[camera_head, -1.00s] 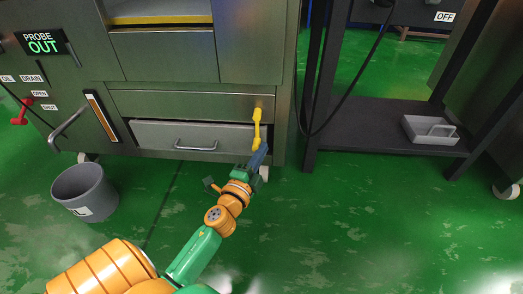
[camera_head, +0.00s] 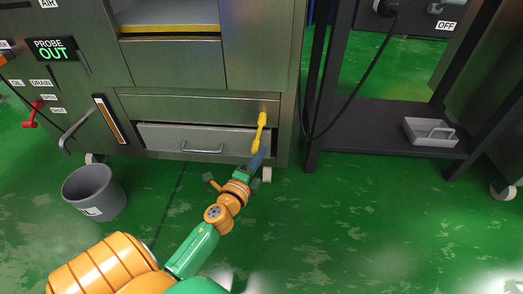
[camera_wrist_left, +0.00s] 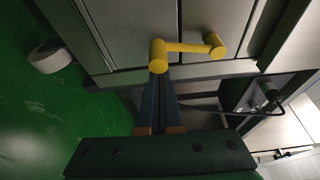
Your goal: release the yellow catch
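The yellow catch (camera_head: 260,132) is a short lever on the front of the steel cabinet, at the right of the grey drawer (camera_head: 170,138). It slants down and slightly left. My left gripper (camera_head: 257,158) reaches it from below at its lower end. In the left wrist view the catch (camera_wrist_left: 190,48) runs right from a round knob, and my narrow blue fingers (camera_wrist_left: 160,80) close together at that knob. The knob hides the fingertips. My right gripper is not in view.
A grey bucket (camera_head: 94,192) stands on the green floor at left. A dark stand at right holds a grey tray (camera_head: 432,134), with a hanging cable (camera_head: 345,105). Floor before the drawer is mostly clear.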

